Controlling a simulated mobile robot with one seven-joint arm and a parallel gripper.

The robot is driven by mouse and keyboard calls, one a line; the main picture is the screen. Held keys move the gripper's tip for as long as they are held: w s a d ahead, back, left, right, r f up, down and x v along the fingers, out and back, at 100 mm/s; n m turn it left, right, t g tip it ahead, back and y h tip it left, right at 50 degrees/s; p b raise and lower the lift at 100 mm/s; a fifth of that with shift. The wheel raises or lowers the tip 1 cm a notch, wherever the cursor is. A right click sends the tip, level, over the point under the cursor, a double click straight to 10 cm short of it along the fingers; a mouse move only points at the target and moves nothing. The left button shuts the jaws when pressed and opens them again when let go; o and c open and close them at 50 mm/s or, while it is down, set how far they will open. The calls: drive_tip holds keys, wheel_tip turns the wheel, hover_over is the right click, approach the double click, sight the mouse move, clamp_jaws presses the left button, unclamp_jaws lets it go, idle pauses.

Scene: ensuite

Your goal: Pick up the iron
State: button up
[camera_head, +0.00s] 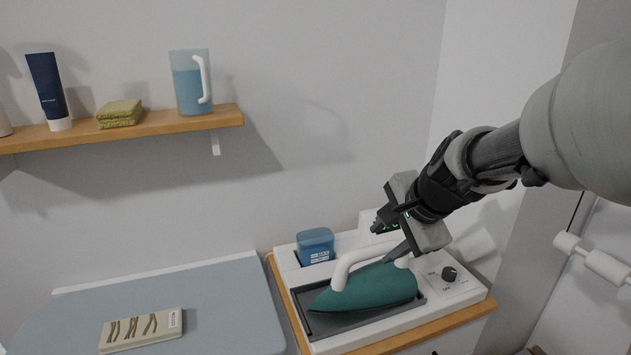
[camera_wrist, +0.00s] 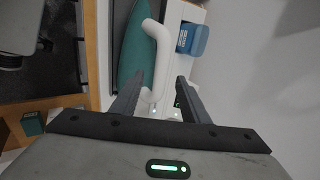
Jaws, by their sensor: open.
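The iron (camera_head: 372,286) has a teal body and a white handle, and rests on the dark plate of a white ironing station (camera_head: 461,286) at the right. In the wrist view the teal body (camera_wrist: 134,50) and white handle (camera_wrist: 159,62) lie ahead of the fingers. My gripper (camera_head: 384,243) is open, just above and beside the iron's handle. In the wrist view the handle's near part reaches between the two fingers of my gripper (camera_wrist: 160,90). I cannot tell whether either finger touches it.
A blue container (camera_head: 315,246) sits at the station's back left. A grey-blue board (camera_head: 220,299) with a patterned packet (camera_head: 141,329) lies to the left. A wooden shelf (camera_head: 170,124) holds a blue jug (camera_head: 187,88), folded green cloths (camera_head: 120,113) and a dark tube (camera_head: 48,88). A wall stands close behind.

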sight(373, 249)
drive_tip(key=b+x, duration=0.1)
drive_tip(key=x, duration=0.7)
drive_tip(key=shift+w+a+f+b, duration=0.15)
drive_tip(key=shift+w+f+b, duration=0.1)
drive_tip(key=shift+b, duration=0.05)
clamp_jaws()
idle(1.0)
drive_tip(key=shift+w+r, duration=0.1)
drive_tip(key=shift+r, duration=0.05)
